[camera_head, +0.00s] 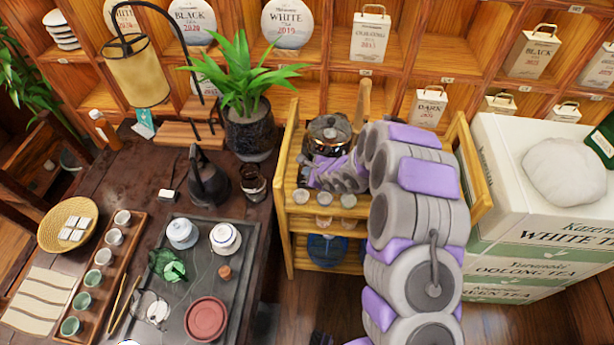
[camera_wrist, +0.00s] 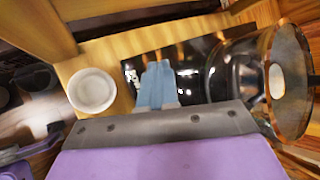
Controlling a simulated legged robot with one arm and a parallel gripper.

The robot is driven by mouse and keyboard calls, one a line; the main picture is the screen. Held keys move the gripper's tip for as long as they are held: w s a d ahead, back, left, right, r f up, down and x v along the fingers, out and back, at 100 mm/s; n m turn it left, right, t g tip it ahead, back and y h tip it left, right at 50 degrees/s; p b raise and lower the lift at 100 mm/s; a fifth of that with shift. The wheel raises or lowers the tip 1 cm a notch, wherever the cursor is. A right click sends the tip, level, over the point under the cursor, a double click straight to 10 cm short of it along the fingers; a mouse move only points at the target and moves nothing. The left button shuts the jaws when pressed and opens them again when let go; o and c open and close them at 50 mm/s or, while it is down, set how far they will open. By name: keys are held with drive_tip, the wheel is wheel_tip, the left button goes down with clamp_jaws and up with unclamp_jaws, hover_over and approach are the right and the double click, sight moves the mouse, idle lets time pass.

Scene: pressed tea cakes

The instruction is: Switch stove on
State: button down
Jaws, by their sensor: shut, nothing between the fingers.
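The stove (camera_wrist: 192,58) shows in the wrist view as a glossy black panel on the wooden cart. A glass kettle (camera_head: 327,135) stands on it at the back of the cart's top shelf; in the wrist view the kettle (camera_wrist: 262,80) is at the right. My gripper (camera_wrist: 157,86) is shut and empty, its pale blue fingers together over the near left part of the black panel. I cannot tell whether the fingertips touch it. White marks show just left of the fingers. In the head view my arm hides much of the stove.
Several small cups (camera_head: 323,198) line the cart's front edge; one white cup (camera_wrist: 92,90) is close left of my fingers. A potted plant (camera_head: 250,120) and dark table (camera_head: 150,195) stand left. Stacked tea boxes (camera_head: 545,235) stand right. Wooden shelves (camera_head: 340,60) are behind.

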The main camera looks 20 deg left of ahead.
drive_tip(key=shift+r, duration=0.5)
drive_tip(key=shift+r+p, duration=0.4)
drive_tip(key=shift+r, duration=2.1)
